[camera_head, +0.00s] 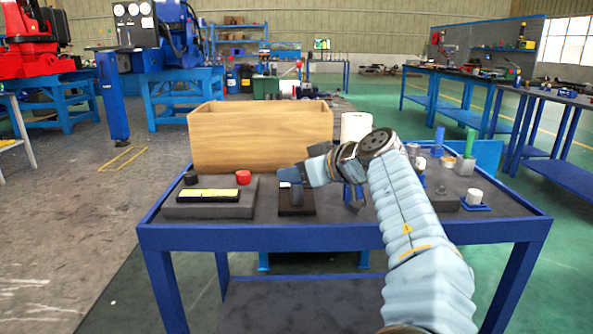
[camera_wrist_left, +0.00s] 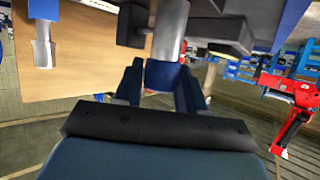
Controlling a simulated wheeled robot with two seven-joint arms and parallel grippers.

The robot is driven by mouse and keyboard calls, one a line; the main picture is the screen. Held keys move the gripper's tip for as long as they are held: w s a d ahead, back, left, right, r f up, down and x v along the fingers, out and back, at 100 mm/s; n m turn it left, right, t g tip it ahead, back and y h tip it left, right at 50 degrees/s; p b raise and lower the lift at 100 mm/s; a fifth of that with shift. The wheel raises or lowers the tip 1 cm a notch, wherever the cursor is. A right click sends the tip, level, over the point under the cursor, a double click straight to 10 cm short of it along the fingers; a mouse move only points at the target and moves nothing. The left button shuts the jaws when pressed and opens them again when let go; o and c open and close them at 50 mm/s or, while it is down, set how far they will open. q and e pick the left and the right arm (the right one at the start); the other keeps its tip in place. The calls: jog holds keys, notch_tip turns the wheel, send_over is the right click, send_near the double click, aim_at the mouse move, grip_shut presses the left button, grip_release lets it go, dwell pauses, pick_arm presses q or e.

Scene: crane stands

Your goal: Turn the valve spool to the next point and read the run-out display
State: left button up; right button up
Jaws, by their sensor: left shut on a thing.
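My left gripper (camera_head: 291,178) is over the front middle of the blue bench, its arm reaching in from the lower right of the head view. In the left wrist view its two dark fingers (camera_wrist_left: 160,88) are closed on the blue end of a grey cylinder, which I take as the valve spool (camera_wrist_left: 171,38). In the head view the spool (camera_head: 296,195) appears as a dark upright post on a black base plate (camera_head: 296,212), partly under the gripper. The yellow display (camera_head: 208,195) lies on a grey block to the left; its reading is too small to make out.
A red knob (camera_head: 243,177) and a black knob (camera_head: 191,178) stand behind the display. Blue and green cylinders (camera_head: 469,143) and a white piece (camera_head: 474,197) stand at right. The bench's front edge (camera_head: 345,237) is close.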

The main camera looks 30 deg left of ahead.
pick_arm(q)
jog(key=o, duration=1)
jog(key=shift+c, duration=0.2)
jog(key=shift+r, duration=0.1)
jog(key=p+v, duration=0.1)
jog(key=v, duration=1.2)
jog(key=shift+d, duration=0.45)
jog(key=shift+s, duration=0.1)
